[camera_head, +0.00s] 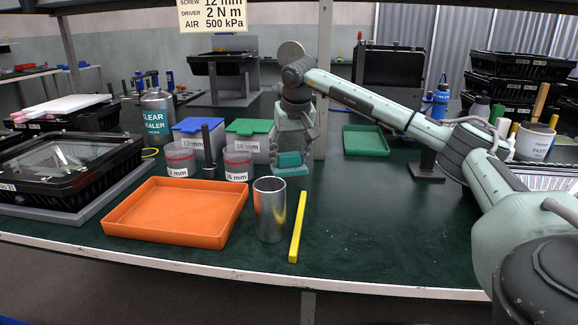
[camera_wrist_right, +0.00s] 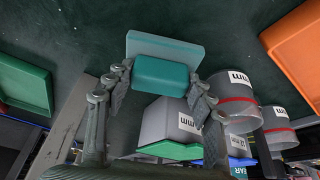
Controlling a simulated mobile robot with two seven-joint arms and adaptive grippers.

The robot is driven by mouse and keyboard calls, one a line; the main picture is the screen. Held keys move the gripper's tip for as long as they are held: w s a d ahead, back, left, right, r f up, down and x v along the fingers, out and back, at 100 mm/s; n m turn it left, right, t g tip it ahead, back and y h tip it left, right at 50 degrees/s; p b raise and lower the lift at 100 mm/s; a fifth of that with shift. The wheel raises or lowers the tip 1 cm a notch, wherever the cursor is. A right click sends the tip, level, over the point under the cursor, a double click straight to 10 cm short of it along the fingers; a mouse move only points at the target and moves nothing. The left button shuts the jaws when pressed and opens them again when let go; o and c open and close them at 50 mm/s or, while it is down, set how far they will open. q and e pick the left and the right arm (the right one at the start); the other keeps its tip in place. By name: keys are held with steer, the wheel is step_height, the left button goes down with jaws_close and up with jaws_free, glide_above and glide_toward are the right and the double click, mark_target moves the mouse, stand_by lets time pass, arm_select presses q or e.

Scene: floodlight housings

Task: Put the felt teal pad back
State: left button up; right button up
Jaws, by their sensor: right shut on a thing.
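The teal pad (camera_head: 289,160) is in my right gripper (camera_head: 291,151), upright just above or at the green table behind the metal cup; I cannot tell if it touches the table. In the right wrist view the pad (camera_wrist_right: 162,76) is a darker teal block with a wider, paler teal layer at its far side. The fingers of my right gripper (camera_wrist_right: 160,95) close on the block from both sides. My left gripper is not in view.
An orange tray (camera_head: 178,212), a metal cup (camera_head: 270,210) and a yellow bar (camera_head: 298,227) stand near the front edge. Labelled clear cups (camera_head: 238,165) and lidded bins (camera_head: 250,135) are left of the gripper. A green tray (camera_head: 366,141) lies right. The front right table is clear.

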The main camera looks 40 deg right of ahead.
step_height(320, 180, down, 3)
steer(key=shift+r, duration=0.2)
steer(key=shift+f, duration=0.15)
steer(key=o, duration=1.1)
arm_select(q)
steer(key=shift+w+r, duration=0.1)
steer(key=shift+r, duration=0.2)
arm_select(e)
steer(key=shift+r, duration=0.45)
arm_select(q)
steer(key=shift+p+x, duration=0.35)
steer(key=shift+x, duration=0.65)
arm_select(e)
steer(key=v, duration=1.1)
steer(key=shift+s+a+r, duration=0.1)
steer(key=shift+r, duration=0.05)
